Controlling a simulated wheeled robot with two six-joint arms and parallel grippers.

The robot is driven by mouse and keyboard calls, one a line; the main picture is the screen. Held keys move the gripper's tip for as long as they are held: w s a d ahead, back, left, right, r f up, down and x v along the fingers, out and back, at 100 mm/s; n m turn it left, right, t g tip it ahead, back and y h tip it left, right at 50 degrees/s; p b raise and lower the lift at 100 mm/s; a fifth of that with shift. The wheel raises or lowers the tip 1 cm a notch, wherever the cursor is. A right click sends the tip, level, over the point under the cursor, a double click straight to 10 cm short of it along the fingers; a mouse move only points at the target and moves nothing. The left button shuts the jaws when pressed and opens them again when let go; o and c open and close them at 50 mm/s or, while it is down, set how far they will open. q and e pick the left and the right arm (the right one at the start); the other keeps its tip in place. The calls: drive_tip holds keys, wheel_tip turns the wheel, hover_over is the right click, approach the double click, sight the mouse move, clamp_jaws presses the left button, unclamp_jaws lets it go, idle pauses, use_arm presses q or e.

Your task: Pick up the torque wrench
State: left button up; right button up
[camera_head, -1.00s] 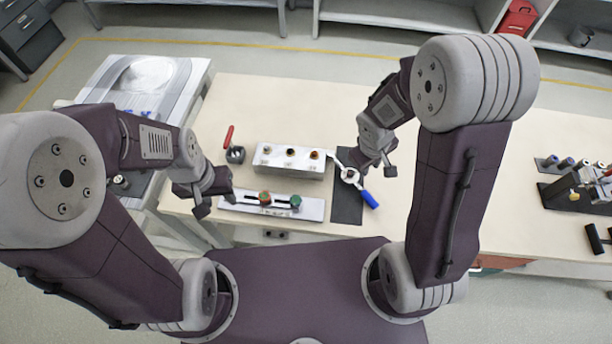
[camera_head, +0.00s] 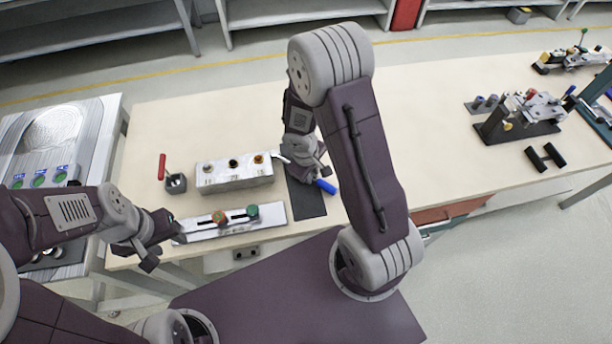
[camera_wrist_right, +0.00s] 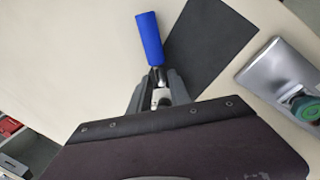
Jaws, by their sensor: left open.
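The torque wrench has a blue handle (camera_head: 325,187) and a metal shaft. It lies by the dark mat (camera_head: 306,203), and its handle reaches past the mat's right edge. In the right wrist view, the handle (camera_wrist_right: 149,38) points away from my right gripper (camera_wrist_right: 160,88). Its fingers stand close on both sides of the metal shaft just below the handle. I cannot tell whether they press on it. In the head view, my right gripper (camera_head: 312,168) is low over the mat and hides the wrench's middle. My left gripper (camera_head: 158,245) is open and empty near the table's front edge.
A metal block with several round pieces (camera_head: 235,178) stands left of the mat. In front of it lies a slotted plate (camera_head: 187,234) with red and green knobs. A small dark holder with a red-handled tool (camera_head: 175,183) is further left. The table's middle right is clear.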

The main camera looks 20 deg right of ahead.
drive_tip(key=shift+w+f, duration=0.2)
drive_tip(key=shift+f, duration=0.6)
drive_tip(key=shift+r, duration=0.1)
drive_tip(key=shift+c, duration=0.2)
drive_tip(key=shift+s, duration=0.1)
clamp_jaws()
idle(0.4)
